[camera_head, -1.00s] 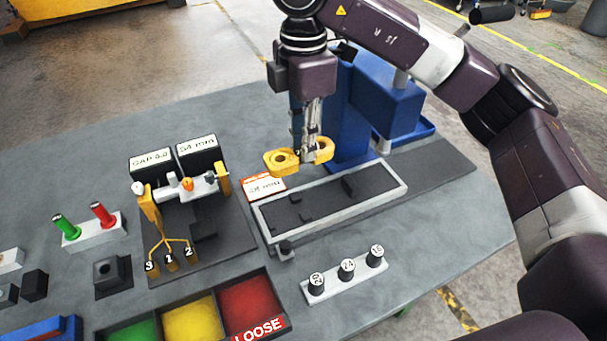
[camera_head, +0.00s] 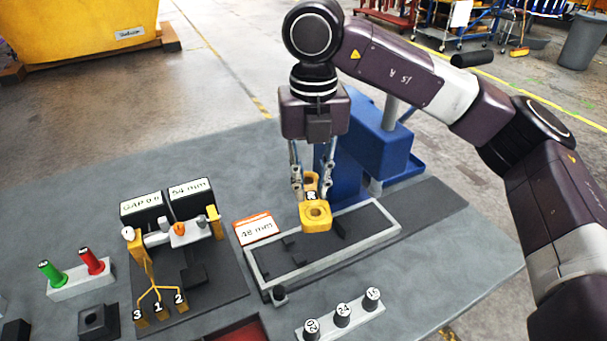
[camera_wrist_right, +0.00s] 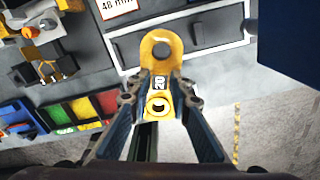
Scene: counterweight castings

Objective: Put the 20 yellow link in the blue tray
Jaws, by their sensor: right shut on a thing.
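My right gripper (camera_head: 312,192) is shut on the yellow link (camera_head: 316,213) and holds it above the grey-framed dark fixture. The link has a round hole at each end. In the right wrist view the number 20 (camera_wrist_right: 158,84) shows between the fingers, and the link (camera_wrist_right: 161,46) points away from the wrist. A blue area (camera_wrist_right: 14,110) at the left edge of the right wrist view may be the blue tray; it is small and partly cut off. My left gripper is not in view.
The framed fixture (camera_head: 265,283) lies below the link, beside a 48 mm card (camera_head: 256,229). A blue machine (camera_head: 378,143) stands behind. Black numbered pegs (camera_head: 343,312) are in front. A yellow-armed gauge (camera_head: 150,270) and green and red pegs (camera_head: 92,262) are left.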

